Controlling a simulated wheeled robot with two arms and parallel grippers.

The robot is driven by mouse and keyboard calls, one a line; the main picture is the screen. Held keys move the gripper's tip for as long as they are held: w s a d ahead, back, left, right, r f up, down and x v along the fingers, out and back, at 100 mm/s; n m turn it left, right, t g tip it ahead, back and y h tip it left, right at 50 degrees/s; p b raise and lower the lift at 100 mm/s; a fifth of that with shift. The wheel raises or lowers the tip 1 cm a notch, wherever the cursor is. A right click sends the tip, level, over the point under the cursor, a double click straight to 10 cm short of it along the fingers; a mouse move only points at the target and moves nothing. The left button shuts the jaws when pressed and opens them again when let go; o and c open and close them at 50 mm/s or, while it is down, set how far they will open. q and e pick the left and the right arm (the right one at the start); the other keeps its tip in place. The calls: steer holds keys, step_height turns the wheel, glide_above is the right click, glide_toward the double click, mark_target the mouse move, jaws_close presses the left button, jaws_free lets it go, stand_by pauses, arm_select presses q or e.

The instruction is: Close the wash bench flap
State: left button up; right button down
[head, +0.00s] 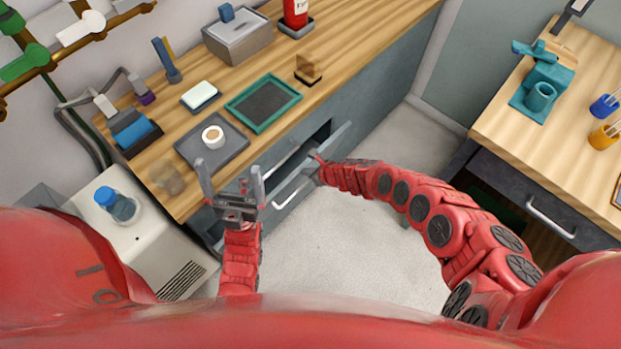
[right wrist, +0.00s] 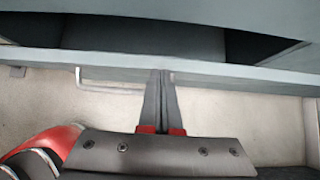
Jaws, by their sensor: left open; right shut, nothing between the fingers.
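The wash bench flap (head: 337,139) is a grey panel on the front of the wooden-topped bench. It stands open, tilted out from the bench, with a dark gap behind it and a pale bar handle (head: 291,190) on its outer side. In the right wrist view the flap (right wrist: 230,72) runs across the picture, with its handle (right wrist: 108,86) at left. My right gripper (head: 317,160) is shut and empty at the flap's outer side; its fingertips (right wrist: 161,73) meet the flap's edge in the picture, but contact is unclear. My left gripper (head: 229,178) is open and empty near the bench's front left corner.
The bench top (head: 337,62) carries a green-rimmed tray (head: 264,103), a grey tray (head: 232,153) with a white round item, and a grey box (head: 238,38). A second table (head: 490,125) with a drawer stands at right. The floor (head: 345,240) between is clear.

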mark_target(299, 168)
steer(key=shift+w+a+r+b, duration=0.25)
steer(key=shift+w+a+b, duration=0.15)
steer(key=shift+w+a, duration=0.25)
steer(key=shift+w+a+r+b, duration=0.2)
steer(key=shift+w+a+b, duration=0.2)
steer(key=shift+a, duration=0.45)
